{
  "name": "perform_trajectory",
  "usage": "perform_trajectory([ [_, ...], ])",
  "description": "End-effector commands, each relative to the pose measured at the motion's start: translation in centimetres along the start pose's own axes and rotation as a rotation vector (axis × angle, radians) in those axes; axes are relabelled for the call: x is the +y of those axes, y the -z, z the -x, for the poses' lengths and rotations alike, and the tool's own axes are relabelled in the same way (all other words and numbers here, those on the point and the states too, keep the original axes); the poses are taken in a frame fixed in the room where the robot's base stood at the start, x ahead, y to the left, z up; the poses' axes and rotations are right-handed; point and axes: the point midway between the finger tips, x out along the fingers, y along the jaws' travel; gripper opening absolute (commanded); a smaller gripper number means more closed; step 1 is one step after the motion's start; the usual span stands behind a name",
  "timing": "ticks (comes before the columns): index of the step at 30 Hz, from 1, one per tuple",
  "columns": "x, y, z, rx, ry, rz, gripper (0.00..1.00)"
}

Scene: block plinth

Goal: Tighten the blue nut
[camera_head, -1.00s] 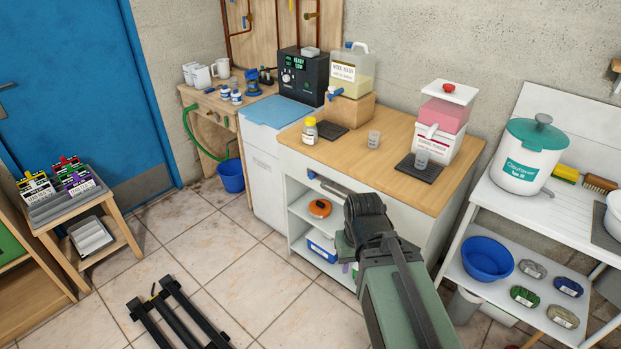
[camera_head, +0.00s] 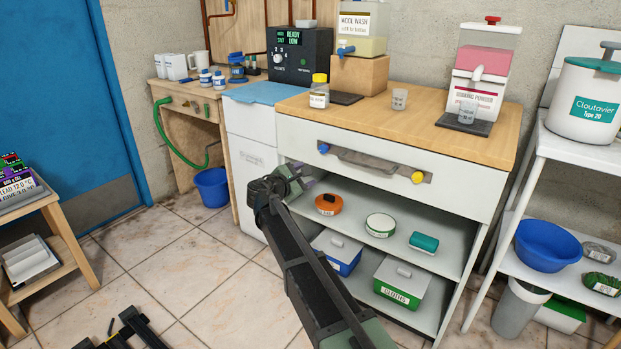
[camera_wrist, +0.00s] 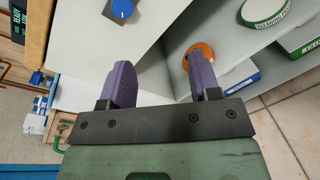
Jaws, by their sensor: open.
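The blue nut (camera_head: 323,148) sits at the left end of the metal handle plate (camera_head: 375,164) on the drawer front. A yellow nut (camera_head: 417,177) sits at the plate's right end. In the wrist view the blue nut (camera_wrist: 122,9) shows at the top edge, on its grey plate, beyond my fingertips. My gripper (camera_head: 299,178) is just below and left of the blue nut in the head view, apart from it. In the wrist view its two purple fingers (camera_wrist: 163,80) are spread with nothing between them.
Lower down are a blue-and-white box (camera_head: 337,252) and a green cloths box (camera_head: 402,282). The worktop (camera_head: 440,138) carries jars and dispensers.

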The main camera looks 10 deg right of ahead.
Motion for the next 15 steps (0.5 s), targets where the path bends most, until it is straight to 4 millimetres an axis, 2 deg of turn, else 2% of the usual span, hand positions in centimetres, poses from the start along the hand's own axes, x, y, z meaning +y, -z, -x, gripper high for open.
perform_trajectory([
  [1, 2.6, -1.1, -0.4, -0.049, -0.075, 0.148, 0.57],
  [2, 3.1, -1.5, -0.2, -0.070, -0.106, 0.222, 0.57],
  [5, 3.4, -1.7, 0.0, -0.079, -0.132, 0.335, 0.57],
  [10, 3.4, -1.7, -0.4, -0.080, -0.127, 0.347, 0.57],
  [15, 3.8, -1.8, -3.3, -0.080, -0.124, 0.345, 0.57],
])
